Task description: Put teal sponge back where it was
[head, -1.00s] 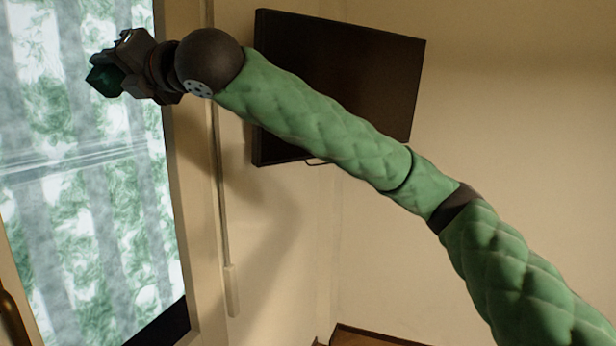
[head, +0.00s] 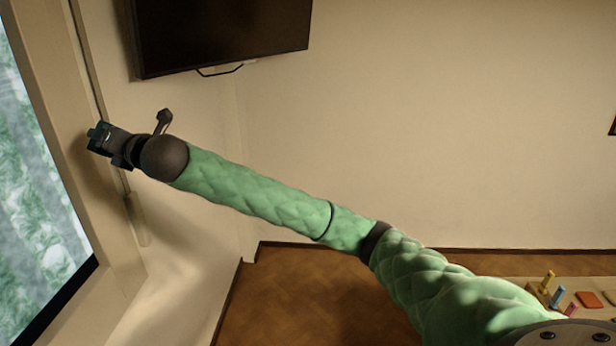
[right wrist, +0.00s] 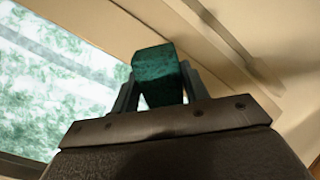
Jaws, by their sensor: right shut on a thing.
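The teal sponge (right wrist: 158,77) is a dark teal block held between the two fingers of my right gripper (right wrist: 160,88) in the right wrist view. In the head view my right gripper (head: 97,138) is at the end of the outstretched green arm, near the window frame at the left. Only a small dark teal bit of the sponge shows there. No surface is seen under the sponge. My left gripper is not in view.
A window (head: 38,190) with a pale frame stands at the left, close to my right gripper. A dark wall screen (head: 222,32) hangs above. At the lower right a table edge holds coloured pegs (head: 546,282) and an orange block (head: 587,300). Wooden floor (head: 300,295) lies open below.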

